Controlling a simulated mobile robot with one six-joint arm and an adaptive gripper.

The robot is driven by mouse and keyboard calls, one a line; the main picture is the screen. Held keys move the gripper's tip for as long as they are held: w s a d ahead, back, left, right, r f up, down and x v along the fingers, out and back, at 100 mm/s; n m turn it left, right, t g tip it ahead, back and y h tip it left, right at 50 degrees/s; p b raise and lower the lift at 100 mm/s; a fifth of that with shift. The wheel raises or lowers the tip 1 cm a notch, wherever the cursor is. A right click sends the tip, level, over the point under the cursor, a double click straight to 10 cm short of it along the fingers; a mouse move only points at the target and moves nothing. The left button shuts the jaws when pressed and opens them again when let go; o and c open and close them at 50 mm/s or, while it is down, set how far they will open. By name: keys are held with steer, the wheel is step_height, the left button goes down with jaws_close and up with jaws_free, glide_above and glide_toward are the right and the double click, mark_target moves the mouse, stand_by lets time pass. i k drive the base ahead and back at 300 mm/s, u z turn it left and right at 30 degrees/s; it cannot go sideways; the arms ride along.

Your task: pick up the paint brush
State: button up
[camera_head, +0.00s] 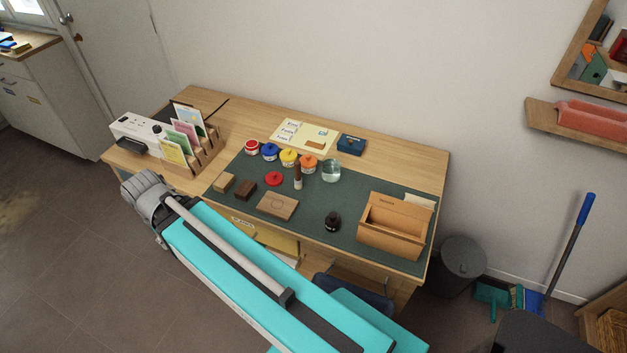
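A small upright-looking item with a brown top and a pale lower part (297,176) is on the dark green mat (350,205), just left of the glass jar. It may be the paint brush, but it is too small to be sure. My gripper (140,188) is at the end of my turquoise arm, at the desk's front left, well left of that item and apart from it. Its fingers are not clear, so I cannot tell whether it is open or shut.
Several paint jars (289,157) stand behind the item, with a glass jar (331,170) to its right. A red lid (274,179), wooden blocks (277,205), a dark bottle (332,222) and a wooden box (392,240) are also on the mat. A card rack (205,158) stands left.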

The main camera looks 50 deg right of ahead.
mark_target(298, 182)
steer(key=k, duration=1.75)
steer(key=z, duration=1.1)
steer(key=i, duration=1)
steer(key=u, duration=0.05)
